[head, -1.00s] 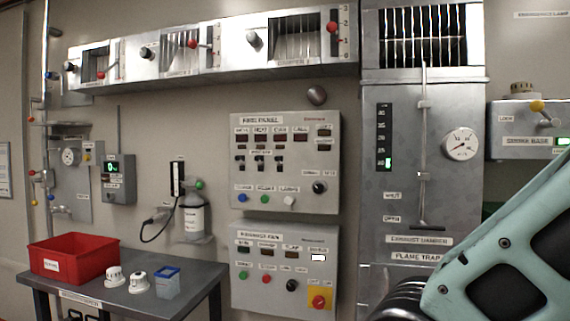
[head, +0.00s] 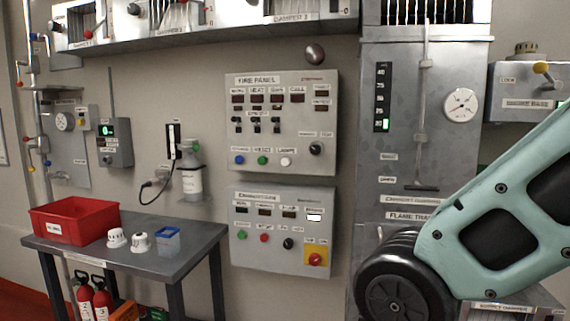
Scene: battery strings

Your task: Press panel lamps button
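The fire panel (head: 279,88) is a grey wall box in the middle of the head view. Along its lower edge are a blue button (head: 239,160), a green button (head: 262,160) labelled RESET and a white lamps button (head: 286,162) labelled LAMPS. A black knob (head: 316,149) sits to the right of them. Several small dark displays and black switches fill the upper part. My gripper is not in view; only my pale green arm shows at the lower right, apart from the panel in the picture.
A second panel (head: 265,262) with a red knob on a yellow plate hangs just below. A table (head: 185,255) with a red bin (head: 75,220) stands at the left. A metal duct with a gauge (head: 460,105) is right of the panels. The wall before the fire panel is unobstructed.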

